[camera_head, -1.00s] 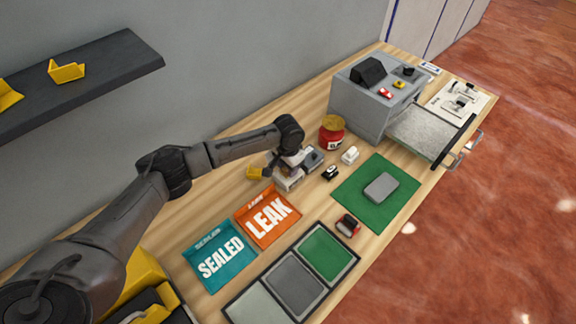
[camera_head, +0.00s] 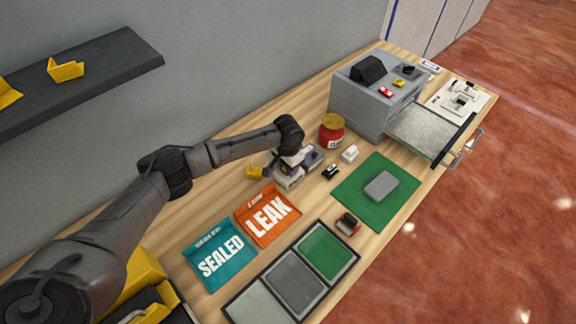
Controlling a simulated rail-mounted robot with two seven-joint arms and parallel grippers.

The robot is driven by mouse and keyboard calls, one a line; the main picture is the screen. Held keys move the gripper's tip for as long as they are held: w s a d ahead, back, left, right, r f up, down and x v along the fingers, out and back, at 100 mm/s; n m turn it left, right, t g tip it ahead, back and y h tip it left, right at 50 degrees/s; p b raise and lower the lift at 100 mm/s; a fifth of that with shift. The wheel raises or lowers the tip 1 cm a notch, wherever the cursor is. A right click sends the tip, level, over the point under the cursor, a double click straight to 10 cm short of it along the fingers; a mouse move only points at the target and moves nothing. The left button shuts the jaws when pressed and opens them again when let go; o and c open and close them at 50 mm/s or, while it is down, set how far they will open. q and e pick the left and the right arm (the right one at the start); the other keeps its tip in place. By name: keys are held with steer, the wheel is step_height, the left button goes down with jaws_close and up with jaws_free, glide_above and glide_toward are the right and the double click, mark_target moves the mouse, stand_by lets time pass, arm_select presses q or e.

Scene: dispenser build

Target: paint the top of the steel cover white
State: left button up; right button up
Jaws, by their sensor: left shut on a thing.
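A grey, round-cornered flat block (camera_head: 382,186), which looks like the steel cover, lies on the green mat (camera_head: 345,204) at the right of the bench. Its top is plain grey. My left gripper (camera_head: 287,172) points down at the grey and white device (camera_head: 290,183), left of the mat and apart from the block. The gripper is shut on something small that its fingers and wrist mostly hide. My right gripper is not in view.
A red jar (camera_head: 332,134), a white block (camera_head: 350,154), a small black item (camera_head: 331,172) and a red-and-black item (camera_head: 348,224) stand near the mat. A grey machine (camera_head: 357,110) with an open drawer (camera_head: 418,130) is behind. LEAK (camera_head: 268,215) and SEALED (camera_head: 221,256) mats lie in front.

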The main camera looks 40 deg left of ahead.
arm_select(q)
steer(key=o, duration=0.9)
steer(key=shift+o, duration=0.2)
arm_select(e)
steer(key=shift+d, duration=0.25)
arm_select(q)
steer(key=o, duration=0.4)
steer(key=shift+s+f, duration=0.1)
steer(key=shift+f, duration=0.05)
steer(key=shift+c, duration=0.2)
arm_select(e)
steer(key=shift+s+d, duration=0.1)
arm_select(q)
steer(key=shift+c, duration=0.5)
